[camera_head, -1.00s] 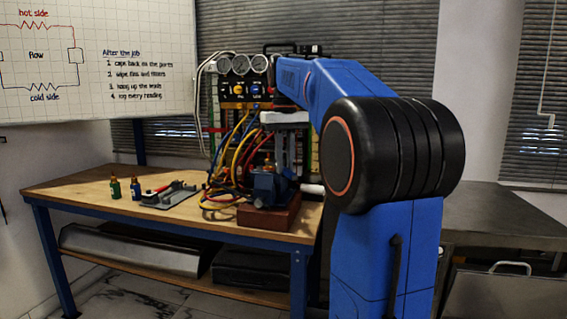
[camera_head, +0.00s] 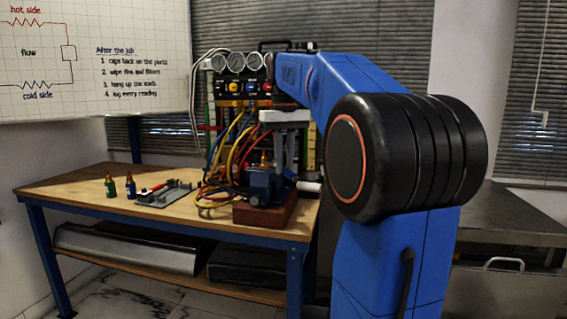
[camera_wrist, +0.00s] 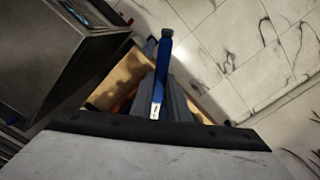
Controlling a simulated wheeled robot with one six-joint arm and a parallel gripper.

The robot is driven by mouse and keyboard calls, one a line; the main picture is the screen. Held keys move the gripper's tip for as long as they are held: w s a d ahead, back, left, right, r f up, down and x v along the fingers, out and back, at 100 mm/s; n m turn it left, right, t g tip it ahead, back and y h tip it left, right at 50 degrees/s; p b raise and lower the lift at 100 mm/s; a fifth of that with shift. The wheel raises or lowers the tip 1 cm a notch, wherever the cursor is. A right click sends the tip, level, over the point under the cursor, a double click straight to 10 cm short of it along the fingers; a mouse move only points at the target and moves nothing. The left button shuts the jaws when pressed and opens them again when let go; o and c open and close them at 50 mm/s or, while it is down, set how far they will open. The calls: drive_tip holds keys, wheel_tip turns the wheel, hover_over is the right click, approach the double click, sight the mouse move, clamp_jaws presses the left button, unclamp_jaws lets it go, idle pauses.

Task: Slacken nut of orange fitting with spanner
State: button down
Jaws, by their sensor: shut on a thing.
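The orange fitting (camera_head: 265,161) stands upright in a blue vise (camera_head: 268,187) on a red-brown block on the bench. My gripper (camera_head: 291,160) hangs at the end of my arm just right of the fitting, its fingers pointing down. In the wrist view, my gripper (camera_wrist: 168,110) is shut on a long blue-handled tool (camera_wrist: 163,70) with a pale end, which looks like the spanner. The tool is hard to make out in the head view. I cannot tell whether it touches the fitting's nut; the nut is too small to see.
A gauge panel (camera_head: 243,85) with coloured hoses (camera_head: 225,155) stands behind and left of the vise. Two small bottles (camera_head: 120,187) and a grey tray (camera_head: 165,193) sit on the bench's (camera_head: 75,187) left half. The bench's far left is clear.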

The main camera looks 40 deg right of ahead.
drive_tip(key=shift+r, duration=2.25)
